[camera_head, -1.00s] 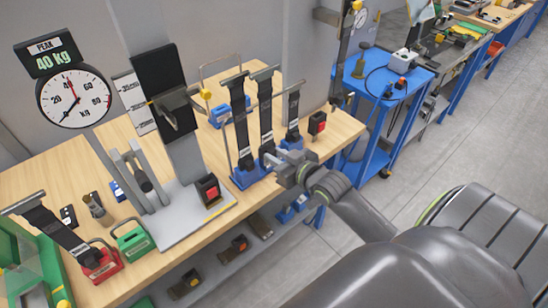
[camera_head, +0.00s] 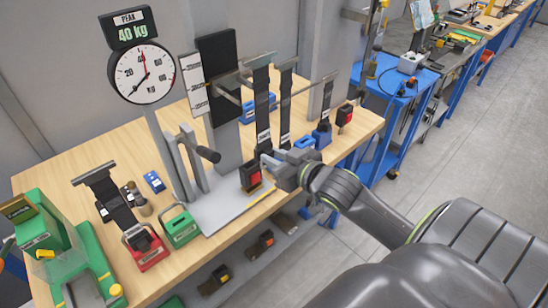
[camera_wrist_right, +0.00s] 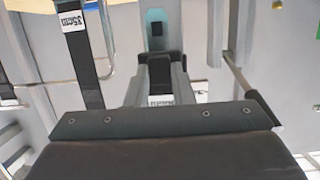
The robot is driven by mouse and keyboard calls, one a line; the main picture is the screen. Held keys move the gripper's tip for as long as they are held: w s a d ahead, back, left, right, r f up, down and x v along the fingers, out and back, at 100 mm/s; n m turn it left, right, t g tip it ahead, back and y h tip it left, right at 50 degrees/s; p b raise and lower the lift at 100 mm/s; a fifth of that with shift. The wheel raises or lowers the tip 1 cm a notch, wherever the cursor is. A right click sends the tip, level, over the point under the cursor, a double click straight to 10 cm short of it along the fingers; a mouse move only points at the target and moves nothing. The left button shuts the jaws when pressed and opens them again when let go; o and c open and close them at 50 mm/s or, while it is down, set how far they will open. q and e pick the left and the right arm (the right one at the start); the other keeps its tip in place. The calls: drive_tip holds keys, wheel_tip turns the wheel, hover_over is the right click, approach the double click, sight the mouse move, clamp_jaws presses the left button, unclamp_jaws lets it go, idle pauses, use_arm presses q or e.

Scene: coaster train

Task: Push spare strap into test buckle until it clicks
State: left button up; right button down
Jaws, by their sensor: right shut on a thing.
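My right gripper (camera_head: 272,165) is shut on a dark strap (camera_head: 262,100) near its lower end. The strap stands upright above the fingers, with a bar at its top. The test buckle (camera_head: 251,177), a black block with a red face, stands on the grey plate of the test rig. My fingertips are just to its right in the head view; I cannot tell whether the strap's lower end touches it. In the right wrist view the fingers (camera_wrist_right: 155,88) close on a dark piece with a white label below it. My left gripper is not in view.
A lever with a dark handle (camera_head: 208,154) rises left of the buckle. The gauge (camera_head: 143,74) shows a 40 kg peak. Red (camera_head: 145,247) and green (camera_head: 180,226) blocks stand farther left.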

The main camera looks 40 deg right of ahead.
sight(265, 149)
drive_tip(key=shift+a+r+p, duration=0.1)
drive_tip(key=shift+r+p, duration=0.05)
drive_tip(key=shift+p, duration=0.2)
drive_tip(key=shift+w+a, duration=0.1)
drive_tip(key=shift+w, duration=0.4)
drive_tip(key=shift+r+x, duration=0.2)
drive_tip(key=shift+x, duration=0.55)
drive_tip(key=shift+r+x, duration=0.15)
drive_tip(key=shift+x, duration=0.65)
drive_tip(key=shift+r+x, duration=0.2)
drive_tip(key=shift+x, duration=0.55)
drive_tip(key=shift+w+f, duration=0.3)
drive_tip(key=shift+f, duration=0.05)
use_arm(q)
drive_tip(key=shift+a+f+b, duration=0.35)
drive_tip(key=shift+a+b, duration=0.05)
drive_tip(key=shift+b, duration=0.3)
use_arm(e)
drive_tip(key=shift+f, duration=0.85)
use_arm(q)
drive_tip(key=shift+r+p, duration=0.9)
